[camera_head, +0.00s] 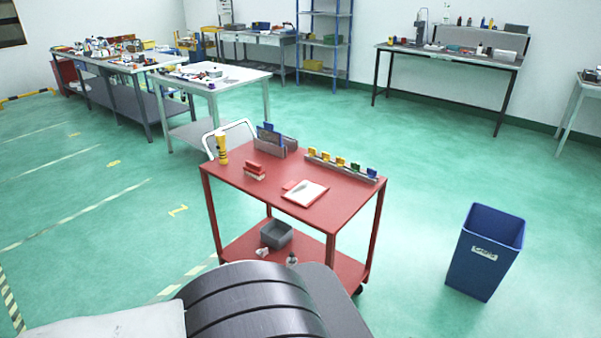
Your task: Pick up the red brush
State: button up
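A red cart (237,188) stands in the middle of the camera_head view. On its top, left of centre, lies a small red block-like thing with a pale underside, which looks like the red brush (254,168). It seems to rest on or against a second red and pale piece; I cannot tell them fully apart at this size. My gripper is not in view. Only dark and pale parts of my own body show at the bottom edge.
The cart top also holds a yellow flashlight (222,149), a grey holder (290,147), a white pad (306,194) and a rail of coloured clips (340,167). A grey bin (276,234) sits on the lower shelf. A blue waste bin (485,252) stands right; floor between is clear.

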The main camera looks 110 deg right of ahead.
aim_at(253, 170)
jog(key=z, duration=3.55)
